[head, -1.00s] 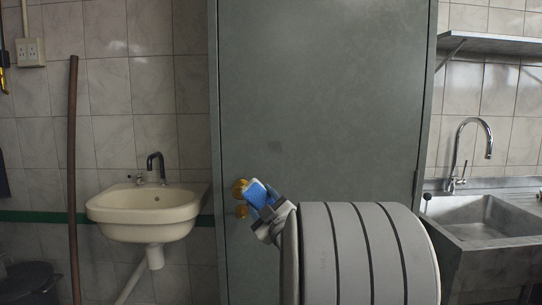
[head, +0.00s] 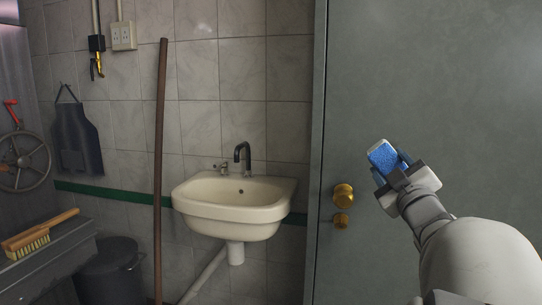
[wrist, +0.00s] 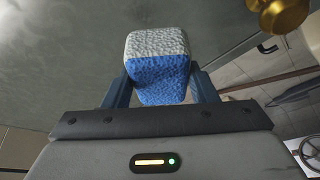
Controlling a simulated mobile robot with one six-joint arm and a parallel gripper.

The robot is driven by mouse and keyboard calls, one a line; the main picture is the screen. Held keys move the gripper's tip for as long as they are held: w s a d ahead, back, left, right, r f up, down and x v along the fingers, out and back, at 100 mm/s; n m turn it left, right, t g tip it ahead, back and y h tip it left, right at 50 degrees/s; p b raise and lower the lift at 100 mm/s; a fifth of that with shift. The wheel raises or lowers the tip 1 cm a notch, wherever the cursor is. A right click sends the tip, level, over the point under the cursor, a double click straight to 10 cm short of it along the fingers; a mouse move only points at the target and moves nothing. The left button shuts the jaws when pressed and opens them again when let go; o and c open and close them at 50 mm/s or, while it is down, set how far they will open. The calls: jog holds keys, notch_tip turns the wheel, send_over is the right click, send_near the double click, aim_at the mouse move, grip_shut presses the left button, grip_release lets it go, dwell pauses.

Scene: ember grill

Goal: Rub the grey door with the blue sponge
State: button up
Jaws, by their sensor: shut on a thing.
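The grey door (head: 440,90) fills the right of the head view, with a brass knob (head: 343,195) and a smaller brass lock below it near its left edge. My gripper (head: 391,173) is shut on the blue sponge (head: 383,156), right of and slightly above the knob in the picture. In the wrist view the sponge (wrist: 158,78), blue with a whitish-grey side, sits between the two fingers. The door (wrist: 60,60) lies behind it there, and the knob (wrist: 280,14) shows at top right. I cannot tell whether the sponge touches the door.
A cream basin (head: 235,205) with a dark tap hangs on the tiled wall left of the door. A brown pole (head: 160,170) leans beside it. A brush (head: 40,232) lies on a ledge at far left, near a dark bin (head: 110,270).

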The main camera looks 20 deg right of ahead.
jog(key=shift+w+d+r, duration=0.1)
jog(key=shift+w+d, duration=0.05)
jog(key=shift+w, duration=0.4)
jog(key=shift+w+d+p, duration=0.15)
jog(key=shift+w+d, duration=0.3)
jog(key=shift+w, duration=0.25)
jog(key=shift+w+d+p, duration=0.2)
jog(key=shift+w+d, duration=0.25)
jog(key=shift+w, duration=0.3)
jog(key=shift+w+d+p, duration=0.15)
jog(key=shift+w+d, duration=0.3)
jog(key=shift+w, duration=0.25)
jog(key=shift+w+d, duration=0.45)
jog(key=shift+w, duration=0.3)
jog(key=shift+d, duration=0.1)
jog(key=s+d, duration=0.2)
jog(key=d, duration=0.1)
jog(key=shift+d+b, duration=0.15)
jog(key=shift+b, duration=0.25)
jog(key=w+a+b, duration=0.2)
jog(key=a, duration=0.1)
jog(key=shift+a, duration=0.2)
